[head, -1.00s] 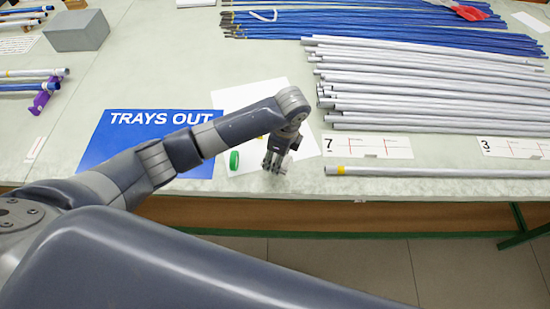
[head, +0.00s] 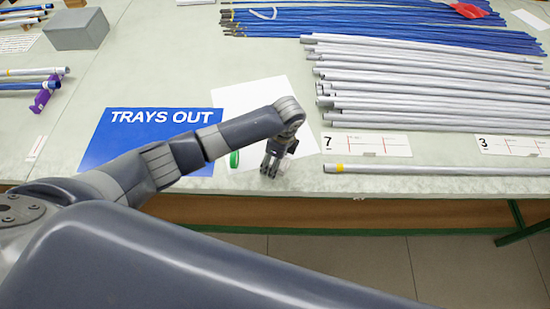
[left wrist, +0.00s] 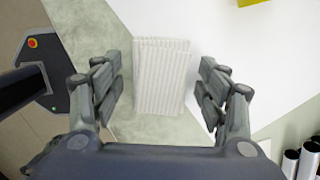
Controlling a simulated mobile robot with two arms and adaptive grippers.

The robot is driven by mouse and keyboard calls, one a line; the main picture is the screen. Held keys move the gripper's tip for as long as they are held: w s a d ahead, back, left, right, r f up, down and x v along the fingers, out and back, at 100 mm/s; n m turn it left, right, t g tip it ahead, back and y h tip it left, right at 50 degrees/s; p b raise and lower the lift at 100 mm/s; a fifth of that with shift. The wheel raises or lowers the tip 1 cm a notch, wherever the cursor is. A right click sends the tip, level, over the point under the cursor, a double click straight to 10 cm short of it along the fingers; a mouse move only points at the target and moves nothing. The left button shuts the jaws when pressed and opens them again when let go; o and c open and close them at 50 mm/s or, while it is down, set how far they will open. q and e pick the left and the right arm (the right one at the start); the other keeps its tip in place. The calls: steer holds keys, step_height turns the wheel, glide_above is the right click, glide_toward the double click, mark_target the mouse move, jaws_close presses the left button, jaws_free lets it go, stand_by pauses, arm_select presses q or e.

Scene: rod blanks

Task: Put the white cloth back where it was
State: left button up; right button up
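The white cloth (left wrist: 162,75) shows in the left wrist view as a folded, finely striped piece. It lies across the grey-green table top and the edge of a white sheet. My left gripper (left wrist: 160,85) is open above it, with one finger on each side and a visible gap to the cloth on both sides. In the head view my left gripper (head: 271,166) points down near the table's front edge, over the lower right part of the white sheet (head: 262,92). I cannot make out the cloth in the head view. My right gripper is not in view.
A blue "TRAYS OUT" sign (head: 105,140) lies left of the sheet. Grey rods (head: 430,88) and a number 7 card (head: 366,144) lie to the right, with one single rod (head: 440,170) near the front edge.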

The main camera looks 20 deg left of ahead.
arm_select(q)
steer(key=shift+r, duration=0.1)
step_height(320, 180, up, 12)
steer(key=d+b, duration=0.1)
steer(key=shift+s+d, duration=0.2)
steer(key=shift+d, duration=0.2)
stand_by(0.5)
